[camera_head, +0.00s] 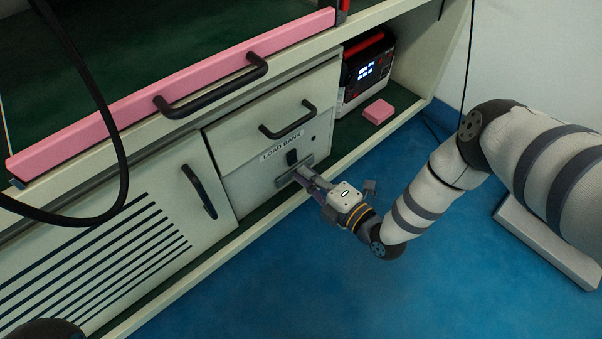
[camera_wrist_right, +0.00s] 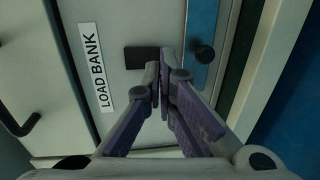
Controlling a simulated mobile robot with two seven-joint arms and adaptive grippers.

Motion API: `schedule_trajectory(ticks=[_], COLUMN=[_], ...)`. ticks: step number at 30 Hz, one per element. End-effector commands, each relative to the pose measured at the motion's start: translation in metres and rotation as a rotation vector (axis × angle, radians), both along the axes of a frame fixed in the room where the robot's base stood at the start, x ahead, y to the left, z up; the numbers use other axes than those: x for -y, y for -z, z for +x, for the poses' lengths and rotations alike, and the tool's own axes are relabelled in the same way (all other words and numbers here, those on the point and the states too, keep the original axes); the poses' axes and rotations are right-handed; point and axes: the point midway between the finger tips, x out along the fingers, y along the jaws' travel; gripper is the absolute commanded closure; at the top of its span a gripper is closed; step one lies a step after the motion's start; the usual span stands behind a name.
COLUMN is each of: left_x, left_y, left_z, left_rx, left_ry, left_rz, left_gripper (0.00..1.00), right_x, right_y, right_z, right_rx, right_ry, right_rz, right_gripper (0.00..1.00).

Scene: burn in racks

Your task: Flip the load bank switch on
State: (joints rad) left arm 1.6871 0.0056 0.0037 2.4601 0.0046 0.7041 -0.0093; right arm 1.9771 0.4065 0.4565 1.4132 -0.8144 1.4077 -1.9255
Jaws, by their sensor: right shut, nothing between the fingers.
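The LOAD BANK label (camera_head: 282,146) is on the front of a pale cabinet unit and also shows in the right wrist view (camera_wrist_right: 92,66). A black switch-like rectangle (camera_head: 292,157) sits just below it; it also shows in the right wrist view (camera_wrist_right: 140,58). Its on or off position cannot be told. My right gripper (camera_head: 304,174) is shut and empty, its tips at the panel beside the rectangle; in the wrist view the fingertips (camera_wrist_right: 160,82) partly overlap its edge. Contact cannot be told. My left gripper is not in view.
A metal strip (camera_wrist_right: 201,25) with a dark knob (camera_wrist_right: 203,54) lies beside the rectangle. A black drawer handle (camera_head: 288,121) sits above the label. A lit display unit (camera_head: 367,72) and pink block (camera_head: 378,111) stand on the shelf at right. The blue floor (camera_head: 300,265) is open.

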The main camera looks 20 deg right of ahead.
Motion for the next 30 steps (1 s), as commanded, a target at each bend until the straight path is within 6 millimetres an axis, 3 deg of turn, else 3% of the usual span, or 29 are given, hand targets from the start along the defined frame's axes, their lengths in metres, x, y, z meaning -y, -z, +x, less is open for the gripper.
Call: schedule_trajectory(ticks=[6,15,23,30], left_x=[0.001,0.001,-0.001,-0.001], left_y=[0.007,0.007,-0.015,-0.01], left_z=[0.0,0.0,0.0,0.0], left_rx=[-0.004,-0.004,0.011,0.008], left_ry=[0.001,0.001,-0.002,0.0], left_rz=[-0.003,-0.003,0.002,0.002], left_gripper=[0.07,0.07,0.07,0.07], right_x=[-0.006,-0.006,-0.011,-0.006], right_y=[0.003,0.002,0.003,0.01], right_z=[0.016,0.017,0.024,0.023], right_rx=[0.0,0.0,0.008,0.001], right_ry=[0.001,0.0,-0.005,0.005], right_rz=[0.001,0.001,-0.003,0.0], right_gripper=[1.0,1.0,1.0,1.0])
